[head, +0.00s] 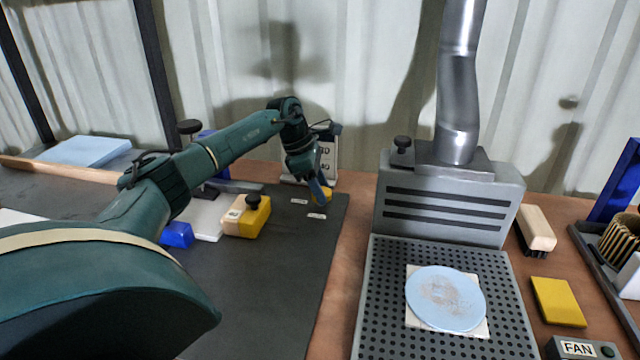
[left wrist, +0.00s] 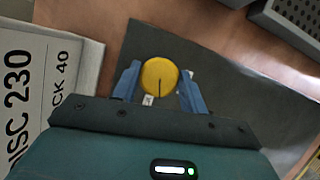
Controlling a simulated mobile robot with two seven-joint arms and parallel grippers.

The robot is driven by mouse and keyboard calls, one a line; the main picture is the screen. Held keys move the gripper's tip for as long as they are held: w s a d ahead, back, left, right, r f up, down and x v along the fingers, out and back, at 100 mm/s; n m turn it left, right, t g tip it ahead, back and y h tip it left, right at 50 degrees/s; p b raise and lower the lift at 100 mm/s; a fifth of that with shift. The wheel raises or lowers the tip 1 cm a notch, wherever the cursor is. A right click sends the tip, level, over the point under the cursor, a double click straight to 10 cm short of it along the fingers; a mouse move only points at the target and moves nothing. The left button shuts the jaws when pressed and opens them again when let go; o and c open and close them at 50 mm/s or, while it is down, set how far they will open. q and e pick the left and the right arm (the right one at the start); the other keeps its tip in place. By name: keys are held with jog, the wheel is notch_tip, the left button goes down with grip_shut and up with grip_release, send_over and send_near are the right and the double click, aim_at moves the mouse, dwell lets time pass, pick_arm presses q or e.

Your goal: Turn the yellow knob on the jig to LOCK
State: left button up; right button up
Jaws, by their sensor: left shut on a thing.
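The yellow knob (head: 327,195) stands near the right edge of the dark mat, partly hidden by my left gripper (head: 319,190). In the left wrist view the round knob (left wrist: 158,74) sits between the two blue fingers of my left gripper (left wrist: 160,77), which is shut on it. A dark line on the knob's face runs from near its middle toward the palm side. Two small white labels (head: 317,216) (head: 299,201) lie beside the knob; their words are too small to read. My right gripper is not in view.
A white sign (head: 328,152) stands close behind my left gripper; it fills the left of the wrist view (left wrist: 42,75). A perforated grey extraction table (head: 380,300) with a blue disc (head: 446,298) is to the right. Bare brown bench lies between it and the mat.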

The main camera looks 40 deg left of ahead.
pick_arm(q)
jog(key=m+g, duration=0.1)
jog(key=m, duration=0.2)
jog(key=shift+w+m+h, duration=0.1)
jog(key=shift+m+h, duration=0.2)
jog(key=shift+g, duration=0.3)
jog(key=o, duration=1)
jog(key=shift+a, duration=0.1)
jog(key=v, duration=1.3)
